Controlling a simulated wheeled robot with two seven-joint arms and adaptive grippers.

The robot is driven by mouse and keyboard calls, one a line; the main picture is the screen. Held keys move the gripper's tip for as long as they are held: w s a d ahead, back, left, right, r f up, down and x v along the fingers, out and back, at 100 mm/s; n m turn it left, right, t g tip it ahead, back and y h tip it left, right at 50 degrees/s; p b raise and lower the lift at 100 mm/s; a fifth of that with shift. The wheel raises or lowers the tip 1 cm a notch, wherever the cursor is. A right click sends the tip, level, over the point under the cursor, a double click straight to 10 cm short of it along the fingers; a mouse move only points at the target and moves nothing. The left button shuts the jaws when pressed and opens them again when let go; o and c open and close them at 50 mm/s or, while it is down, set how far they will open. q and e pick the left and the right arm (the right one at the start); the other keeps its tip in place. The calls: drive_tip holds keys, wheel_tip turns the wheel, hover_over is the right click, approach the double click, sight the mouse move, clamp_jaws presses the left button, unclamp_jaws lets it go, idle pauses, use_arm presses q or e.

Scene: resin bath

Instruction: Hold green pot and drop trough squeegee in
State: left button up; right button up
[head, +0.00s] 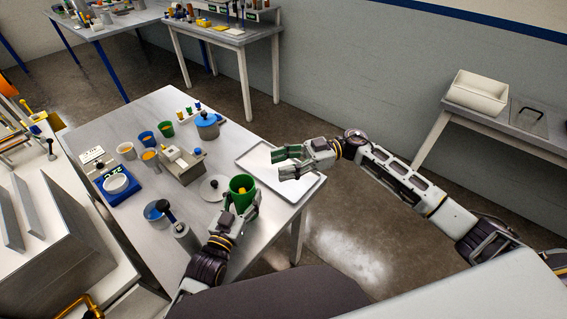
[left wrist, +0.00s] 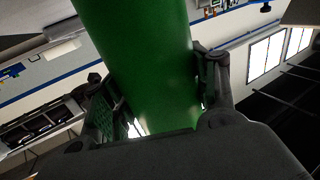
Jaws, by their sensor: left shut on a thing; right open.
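The green pot (head: 241,186) is upright near the front right of the table, and my left gripper (head: 240,207) is shut on it. In the left wrist view the pot (left wrist: 135,60) fills the space between the fingers of the left gripper (left wrist: 155,105). Something yellow shows inside the pot's mouth; I cannot tell what it is. I cannot make out a trough squeegee for certain in either view.
The white tray (head: 312,186) lies at the table's right edge. A grey lid (head: 213,188) lies left of the pot. A blue pot (head: 207,125), a blue scale (head: 117,186), several cups and a grey device (head: 182,165) stand on the table (head: 235,262). A white bin (head: 477,93) stands far right.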

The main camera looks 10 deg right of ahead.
idle(0.3)
use_arm(q)
drive_tip(key=o, duration=0.9)
drive_tip(key=shift+s+a, duration=0.1)
drive_tip(key=shift+s, duration=0.05)
drive_tip(key=shift+v, duration=3.55)
drive_tip(key=shift+a, duration=0.1)
wheel_tip(320, 180, up, 9)
drive_tip(key=p, duration=0.9)
drive_tip(key=shift+r+p, duration=0.5)
drive_tip(key=shift+p, duration=0.05)
